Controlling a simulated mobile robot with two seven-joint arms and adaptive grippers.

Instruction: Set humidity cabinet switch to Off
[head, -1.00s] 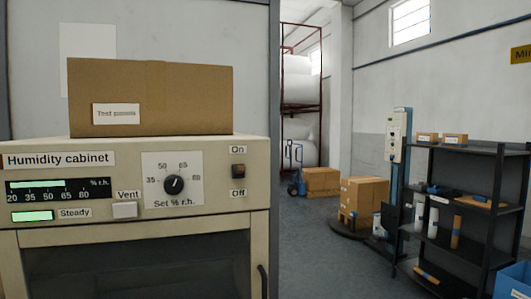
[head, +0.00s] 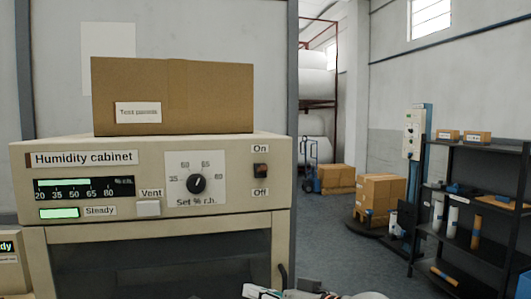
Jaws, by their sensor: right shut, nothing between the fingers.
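The humidity cabinet (head: 100,224) is a cream unit at the left of the head view. Its switch (head: 260,170) is a small dark rocker with a reddish upper part, between the "On" label (head: 260,148) above and the "Off" label (head: 260,192) below. It is too small to tell surely which way it is tipped. My right gripper (head: 262,292) shows only at the bottom edge, low in front of the cabinet door and well below the switch, apart from it. It is shut and empty, and partly cut off by the frame. My left gripper is out of view.
The set dial (head: 196,183) and Vent button (head: 149,208) sit left of the switch. A door handle (head: 283,274) is below it. A cardboard box (head: 190,95) stands on top. A black shelf (head: 470,215) and boxes (head: 380,194) are at the right, with open floor between.

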